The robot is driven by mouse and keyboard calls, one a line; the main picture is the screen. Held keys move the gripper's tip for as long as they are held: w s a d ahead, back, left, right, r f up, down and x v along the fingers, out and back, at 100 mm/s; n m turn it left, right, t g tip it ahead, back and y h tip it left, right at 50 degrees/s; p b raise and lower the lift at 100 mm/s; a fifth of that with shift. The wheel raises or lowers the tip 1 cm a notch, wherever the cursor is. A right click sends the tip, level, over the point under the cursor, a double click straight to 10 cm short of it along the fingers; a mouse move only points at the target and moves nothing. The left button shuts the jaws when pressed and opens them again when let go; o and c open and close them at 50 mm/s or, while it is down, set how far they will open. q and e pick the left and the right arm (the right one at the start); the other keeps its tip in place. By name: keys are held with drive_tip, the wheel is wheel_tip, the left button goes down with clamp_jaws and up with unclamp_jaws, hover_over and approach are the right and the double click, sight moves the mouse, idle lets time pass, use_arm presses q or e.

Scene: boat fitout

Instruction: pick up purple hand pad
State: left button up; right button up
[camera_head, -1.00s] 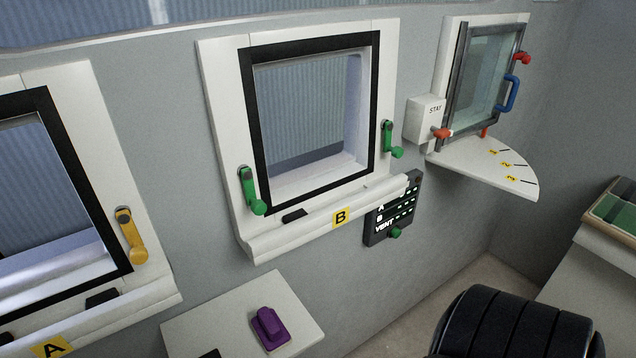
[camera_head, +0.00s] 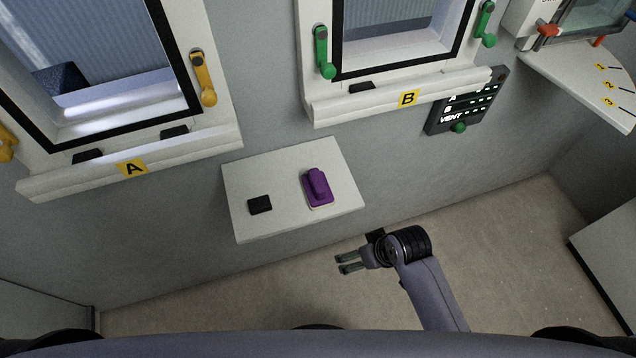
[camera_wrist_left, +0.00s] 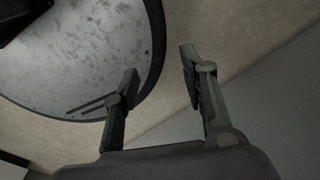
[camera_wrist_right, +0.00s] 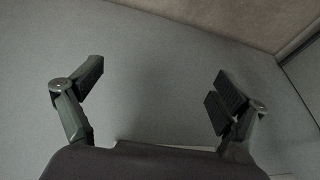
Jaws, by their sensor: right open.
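The purple hand pad (camera_head: 317,187) rests on the right part of a small white wall shelf (camera_head: 285,211) in the head view. It has a raised block on a flat base. My right gripper (camera_head: 343,263) is open and empty, in front of the shelf and apart from the pad; it also shows open in the right wrist view (camera_wrist_right: 155,88). My left gripper (camera_wrist_left: 160,80) shows only in the left wrist view, with its fingers apart and nothing between them. The pad is in neither wrist view.
A black block (camera_head: 260,204) lies on the shelf left of the pad. Window A (camera_head: 134,167) and window B (camera_head: 407,98) project from the wall above, with yellow and green handles. A vent panel (camera_head: 466,104) hangs at right. Bare floor (camera_head: 500,235) lies in front of the wall.

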drive_tip(key=shift+o, duration=0.2)
drive_tip(key=w+a+r+n+y, duration=0.1)
drive_tip(key=a+r, duration=0.3)
drive_tip(key=r, duration=0.7)
drive_tip(key=shift+r+n+p, duration=0.3)
drive_tip(key=shift+n, duration=0.3)
wheel_tip(320, 180, up, 18)
drive_tip(key=n+g+h, duration=0.3)
drive_tip(key=n+h, duration=0.1)
drive_tip(key=n, duration=1.1)
hover_over(313, 181)
wheel_tip(313, 181, down, 11)
drive_tip(key=p, duration=0.2)
drive_tip(key=shift+w+a+f+p, duration=0.15)
drive_tip(key=shift+p, duration=0.2)
drive_tip(key=shift+f+p, duration=0.35)
drive_tip(key=shift+f, duration=0.2)
drive_tip(key=f, duration=0.1)
drive_tip(key=f+p, duration=0.1)
drive_tip(key=f, duration=0.1)
drive_tip(key=shift+d+f, duration=0.2)
drive_tip(key=shift+f, duration=0.1)
use_arm(q)
drive_tip(key=r, duration=0.2)
drive_tip(key=w+r, duration=0.1)
drive_tip(key=r, duration=0.2)
drive_tip(key=shift+w+r, duration=0.1)
drive_tip(key=shift+r, duration=0.1)
use_arm(e)
drive_tip(key=shift+f, duration=0.4)
